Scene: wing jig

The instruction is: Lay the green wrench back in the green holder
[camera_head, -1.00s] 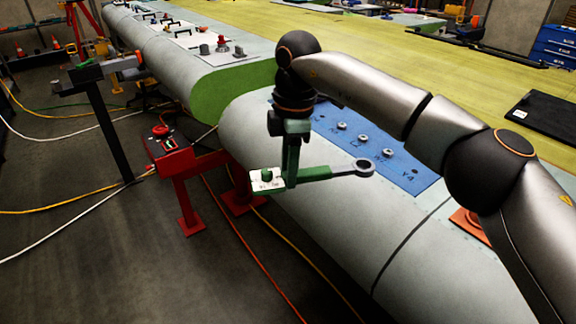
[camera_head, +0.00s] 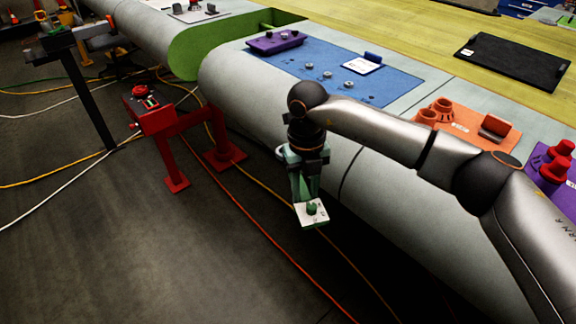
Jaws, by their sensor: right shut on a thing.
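My right gripper (camera_head: 306,182) is shut on the green wrench (camera_head: 313,190), in front of the wing's rounded edge. A white plate with a green knob (camera_head: 312,211) shows at the lower, near end of the wrench. A small pale rounded part shows to the left behind the gripper and may be the wrench's ring end; the gripper hides most of the wrench. I cannot make out a green holder. My left gripper is not in view.
A blue panel (camera_head: 330,75) with a purple block (camera_head: 275,41) and several round fittings lies on the wing. An orange panel (camera_head: 461,130) and a black tray (camera_head: 511,62) are to the right. A red stand (camera_head: 170,140) and cables on the floor are at the left.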

